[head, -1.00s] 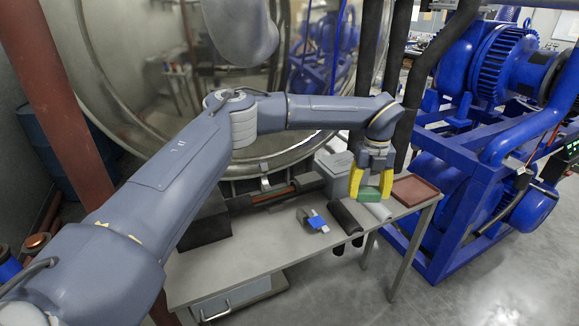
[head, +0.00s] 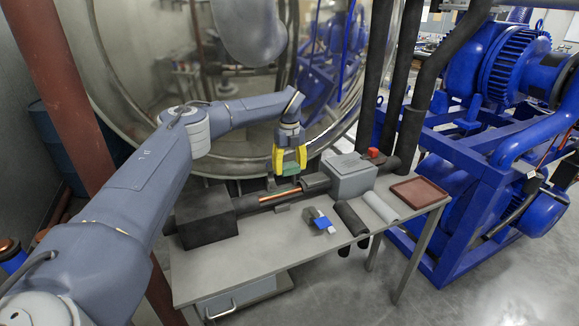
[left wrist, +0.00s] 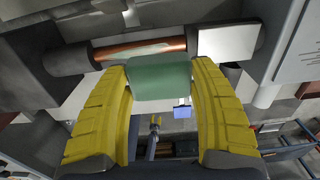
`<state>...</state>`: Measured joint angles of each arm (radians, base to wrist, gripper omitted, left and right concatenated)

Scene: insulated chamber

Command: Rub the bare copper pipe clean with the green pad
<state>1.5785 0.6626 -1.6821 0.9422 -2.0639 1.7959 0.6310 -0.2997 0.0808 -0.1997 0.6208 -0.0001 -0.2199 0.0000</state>
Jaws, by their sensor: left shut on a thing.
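My left gripper (head: 289,160) is shut on the green pad (head: 290,169), its yellow fingers on either side of it. In the head view the pad is just above the bare copper pipe (head: 280,195), which runs between dark insulated sections on the bench. The left wrist view shows the green pad (left wrist: 160,78) between the fingers, with the copper pipe (left wrist: 138,48) beyond its edge. I cannot tell whether pad and pipe touch. My right gripper is not in view.
A grey box (head: 349,178) stands right of the pipe. A dark block (head: 205,217) sits at its left end. A blue-and-grey tool (head: 320,221), dark roll (head: 350,217), light roll (head: 380,207) and red tray (head: 419,190) lie on the bench (head: 270,262). The bench front is mostly clear.

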